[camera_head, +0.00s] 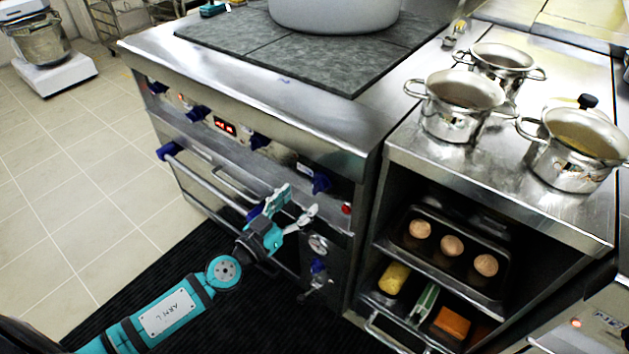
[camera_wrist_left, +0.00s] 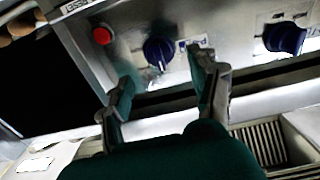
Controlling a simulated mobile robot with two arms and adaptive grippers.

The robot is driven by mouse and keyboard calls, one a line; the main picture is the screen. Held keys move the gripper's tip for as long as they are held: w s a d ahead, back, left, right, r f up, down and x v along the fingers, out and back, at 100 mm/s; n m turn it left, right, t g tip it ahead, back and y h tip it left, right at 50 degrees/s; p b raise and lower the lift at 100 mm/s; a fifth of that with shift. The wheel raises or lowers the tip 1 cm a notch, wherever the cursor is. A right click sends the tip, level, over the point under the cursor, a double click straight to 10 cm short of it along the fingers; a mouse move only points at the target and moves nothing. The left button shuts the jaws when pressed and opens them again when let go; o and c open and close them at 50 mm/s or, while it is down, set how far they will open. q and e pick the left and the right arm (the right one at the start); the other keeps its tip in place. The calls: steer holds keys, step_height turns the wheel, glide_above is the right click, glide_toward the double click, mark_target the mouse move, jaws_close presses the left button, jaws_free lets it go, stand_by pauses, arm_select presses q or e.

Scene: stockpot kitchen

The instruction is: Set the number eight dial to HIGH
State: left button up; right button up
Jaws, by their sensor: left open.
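The stove front carries a row of blue dials. The rightmost one (camera_head: 321,182) sits beside a red button (camera_head: 346,208); in the left wrist view this dial (camera_wrist_left: 157,53) lies beyond and between my fingertips. A neighbouring dial (camera_wrist_left: 284,38) is to its right in that view. I cannot read which dial is number eight, nor its setting. My left gripper (camera_head: 301,200) is open and empty in front of the panel, just below the rightmost dial. Its fingers (camera_wrist_left: 164,72) appear apart from the dial. My right gripper is not in view.
A towel-bar-like handle (camera_head: 205,182) runs along the oven front. A gauge (camera_head: 318,243) and a lower blue knob (camera_head: 318,265) are below the gripper. Steel pots (camera_head: 462,112) stand on the counter at right. An open shelf holds a tray of round items (camera_head: 452,245).

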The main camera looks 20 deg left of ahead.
mark_target(313, 188)
arm_select(q)
steer(key=p+x, duration=0.1)
steer(key=x, duration=0.5)
steer(key=shift+w+d, duration=0.15)
steer(key=shift+w, duration=0.25)
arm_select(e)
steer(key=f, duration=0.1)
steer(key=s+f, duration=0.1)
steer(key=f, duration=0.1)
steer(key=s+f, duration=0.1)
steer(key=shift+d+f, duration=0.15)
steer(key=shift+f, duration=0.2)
arm_select(q)
steer(key=c, duration=1.1)
